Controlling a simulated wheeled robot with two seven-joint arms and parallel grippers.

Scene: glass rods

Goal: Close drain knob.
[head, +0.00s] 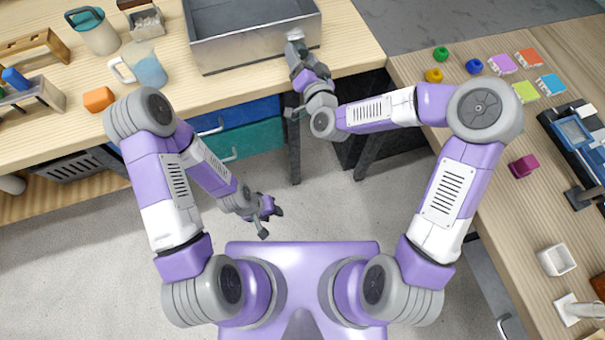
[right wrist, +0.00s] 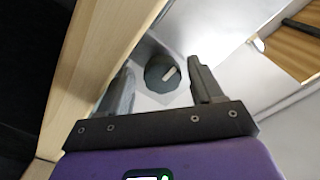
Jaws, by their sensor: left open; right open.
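The drain knob (right wrist: 162,73) is a dark round knob with a pale pointer mark, on a light plate at the front of a grey metal basin (head: 262,49). My right gripper (right wrist: 162,68) is open, with one finger to each side of the knob in the right wrist view. I cannot tell whether the fingers touch it. In the head view my right gripper (head: 297,60) is at the basin's front wall, by a pale fitting (head: 295,36). My left gripper (head: 264,216) is open and empty over the floor.
The wooden counter (head: 345,55) holds a pitcher (head: 148,67), a grey-green canister (head: 95,32) and an orange block (head: 98,99). Drawers (head: 235,128) sit below its edge. A second table (head: 480,100) on the right carries small coloured items. The floor between is clear.

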